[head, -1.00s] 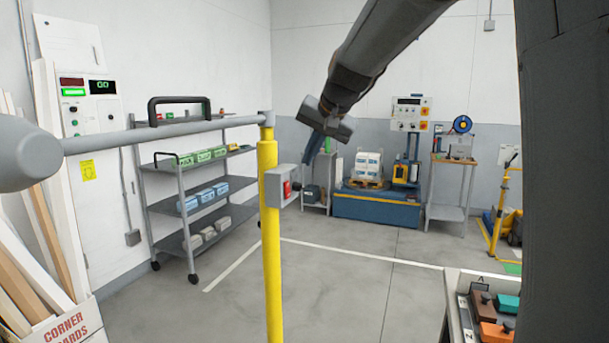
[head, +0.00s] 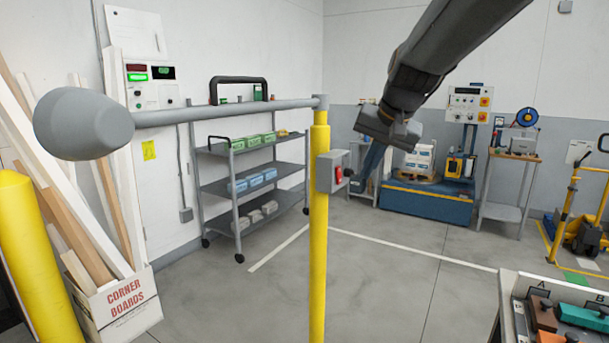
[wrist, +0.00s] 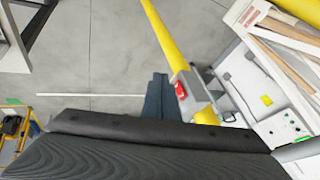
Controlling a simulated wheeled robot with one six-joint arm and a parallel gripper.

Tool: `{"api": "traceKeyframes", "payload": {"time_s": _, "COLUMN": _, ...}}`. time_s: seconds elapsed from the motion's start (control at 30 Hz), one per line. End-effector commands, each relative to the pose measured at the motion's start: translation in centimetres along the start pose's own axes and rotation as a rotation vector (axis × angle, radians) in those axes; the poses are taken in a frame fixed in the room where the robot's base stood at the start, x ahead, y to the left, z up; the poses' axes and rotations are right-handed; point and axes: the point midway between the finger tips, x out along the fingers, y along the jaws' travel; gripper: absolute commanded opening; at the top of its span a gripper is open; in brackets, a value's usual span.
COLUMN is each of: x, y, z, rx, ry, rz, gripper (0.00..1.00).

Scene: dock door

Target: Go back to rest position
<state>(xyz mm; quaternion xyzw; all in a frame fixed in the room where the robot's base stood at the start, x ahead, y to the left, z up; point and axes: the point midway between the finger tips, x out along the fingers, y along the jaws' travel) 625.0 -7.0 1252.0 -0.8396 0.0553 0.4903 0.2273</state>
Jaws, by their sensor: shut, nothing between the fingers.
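My gripper (head: 365,172) hangs from my dark grey arm, right of the yellow post (head: 319,230) in the head view. Its blue-grey fingers point down and are together, with nothing between them. In the wrist view the fingers (wrist: 161,98) show beyond the dark wrist body, close beside the grey box with the red switch (wrist: 182,90). In the head view that box (head: 328,172) is mounted on the post, just left of the fingers. I cannot tell whether they touch.
A grey barrier arm (head: 230,112) reaches left from the post. A shelf cart (head: 250,185), a blue platform (head: 425,203) and a corner boards box (head: 120,305) stand around. A bin of coloured parts (head: 510,300) is at lower right. The floor between is clear.

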Motion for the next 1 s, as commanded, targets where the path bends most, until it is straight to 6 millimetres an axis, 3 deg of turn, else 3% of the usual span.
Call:
{"api": "traceKeyframes", "payload": {"time_s": 0.03, "x": 2.0, "y": 1.5, "z": 3.0, "rx": -0.030, "ry": -0.041, "rz": 0.031, "gripper": 0.00}}
{"api": "traceKeyframes", "payload": {"time_s": 0.2, "x": 6.7, "y": 6.5, "z": 12.7, "rx": -0.153, "ry": -0.158, "rz": 0.121, "gripper": 0.00}}
{"api": "traceKeyframes", "payload": {"time_s": 0.4, "x": 9.3, "y": 12.1, "z": 23.9, "rx": -0.304, "ry": -0.294, "rz": 0.191, "gripper": 0.00}}
{"api": "traceKeyframes", "payload": {"time_s": 0.5, "x": 9.7, "y": 14.1, "z": 28.0, "rx": -0.361, "ry": -0.343, "rz": 0.209, "gripper": 0.00}}
{"api": "traceKeyframes", "payload": {"time_s": 0.6, "x": 9.7, "y": 15.4, "z": 30.5, "rx": -0.398, "ry": -0.375, "rz": 0.218, "gripper": 0.00}}
{"api": "traceKeyframes", "payload": {"time_s": 0.7, "x": 9.7, "y": 16.0, "z": 31.7, "rx": -0.418, "ry": -0.390, "rz": 0.222, "gripper": 0.00}}
{"api": "traceKeyframes", "payload": {"time_s": 1.0, "x": 9.7, "y": 16.1, "z": 31.9, "rx": -0.421, "ry": -0.392, "rz": 0.222, "gripper": 0.00}}
